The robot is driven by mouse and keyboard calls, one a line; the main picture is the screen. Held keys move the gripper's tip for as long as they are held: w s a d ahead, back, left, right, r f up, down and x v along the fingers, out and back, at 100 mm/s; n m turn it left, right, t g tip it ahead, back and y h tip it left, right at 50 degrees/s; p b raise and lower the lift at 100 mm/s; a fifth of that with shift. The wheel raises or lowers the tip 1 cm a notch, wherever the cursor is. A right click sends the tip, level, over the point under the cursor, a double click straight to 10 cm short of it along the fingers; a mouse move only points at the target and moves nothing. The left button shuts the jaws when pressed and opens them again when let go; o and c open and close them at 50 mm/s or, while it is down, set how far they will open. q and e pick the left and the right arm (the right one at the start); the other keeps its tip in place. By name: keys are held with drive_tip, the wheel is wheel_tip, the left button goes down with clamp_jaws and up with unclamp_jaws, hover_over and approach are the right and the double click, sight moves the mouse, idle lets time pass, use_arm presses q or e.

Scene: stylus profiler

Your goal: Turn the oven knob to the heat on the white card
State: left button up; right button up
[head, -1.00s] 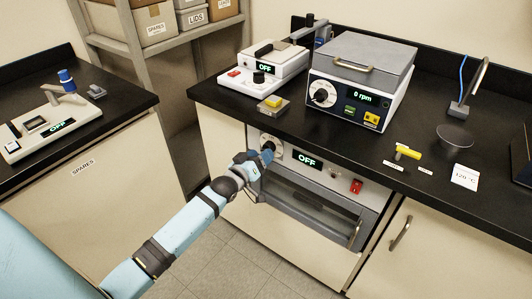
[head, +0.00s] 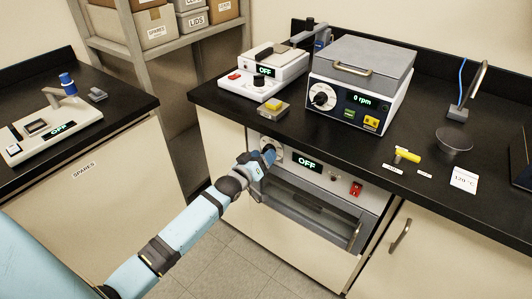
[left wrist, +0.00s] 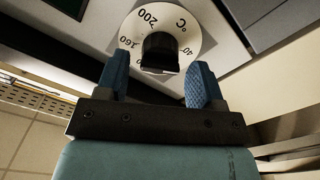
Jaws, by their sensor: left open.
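The oven (head: 330,203) is built in under the black counter, and its display (head: 307,163) reads OFF. Its dial (head: 275,146) is partly hidden by my left gripper (head: 262,158). In the left wrist view the white dial carries 40, 160, 200 and °C around a black knob (left wrist: 160,52). My left gripper (left wrist: 159,66) is open, with one blue finger on each side of the knob and a gap showing on both sides. The white card (head: 464,179) stands on the counter at the right and appears to read 120 °C. My right gripper is not in view.
A red switch (head: 356,188) is on the oven panel to the right. The oven door handle (head: 354,236) juts out below. The floor in front is clear.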

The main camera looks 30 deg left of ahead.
use_arm(q)
drive_tip(key=c, duration=0.9)
drive_tip(key=m, duration=2.4)
drive_tip(key=shift+c, duration=0.2)
drive_tip(key=o, duration=1)
drive_tip(key=shift+s+a+p, duration=0.15)
drive_tip(key=shift+s+p, duration=0.1)
drive_tip(key=shift+s, duration=1.75)
drive_tip(key=shift+s+a+p, duration=0.15)
drive_tip(key=shift+s+p, duration=0.05)
drive_tip(key=shift+s, duration=1.8)
